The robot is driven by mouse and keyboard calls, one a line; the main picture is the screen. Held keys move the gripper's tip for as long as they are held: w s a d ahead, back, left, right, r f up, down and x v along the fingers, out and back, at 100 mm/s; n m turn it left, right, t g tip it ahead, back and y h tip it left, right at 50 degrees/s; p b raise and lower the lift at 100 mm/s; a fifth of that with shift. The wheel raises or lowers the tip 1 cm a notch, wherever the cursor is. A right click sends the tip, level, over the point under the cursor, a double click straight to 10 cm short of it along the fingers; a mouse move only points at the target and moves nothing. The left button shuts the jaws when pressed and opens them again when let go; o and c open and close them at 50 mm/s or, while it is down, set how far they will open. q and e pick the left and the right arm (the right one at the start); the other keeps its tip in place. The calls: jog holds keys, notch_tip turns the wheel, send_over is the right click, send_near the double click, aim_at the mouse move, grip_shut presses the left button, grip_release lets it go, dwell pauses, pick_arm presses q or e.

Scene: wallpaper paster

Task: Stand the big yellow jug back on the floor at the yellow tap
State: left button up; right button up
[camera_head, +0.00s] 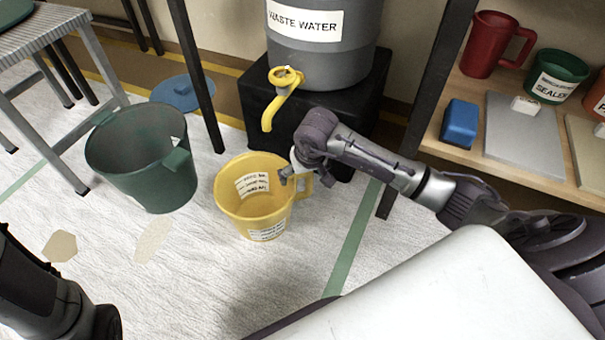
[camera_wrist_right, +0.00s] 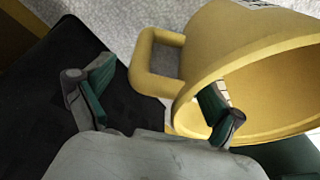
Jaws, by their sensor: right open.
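The big yellow jug (camera_head: 254,207) stands upright on the white floor sheet in the head view, below and a little left of the yellow tap (camera_head: 281,92). The tap sits on the grey waste water container (camera_head: 322,40). My right gripper (camera_head: 291,175) is at the jug's handle side. In the right wrist view the gripper (camera_wrist_right: 155,105) is open, with one finger over the jug's rim and the other outside, beyond the handle (camera_wrist_right: 150,62). The yellow jug (camera_wrist_right: 235,50) fills the upper right there. My left gripper does not show; only part of my left arm is at lower left.
A green bucket (camera_head: 142,165) stands left of the jug, with a blue lid (camera_head: 183,91) behind it. A black stand (camera_head: 262,110) holds the container. A wooden shelf (camera_head: 545,165) with cups is at right. A metal step (camera_head: 60,50) is at upper left.

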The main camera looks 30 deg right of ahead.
jog(key=p+v, duration=0.7)
jog(key=v, duration=0.5)
jog(key=shift+p, duration=0.3)
jog(key=shift+r, duration=0.1)
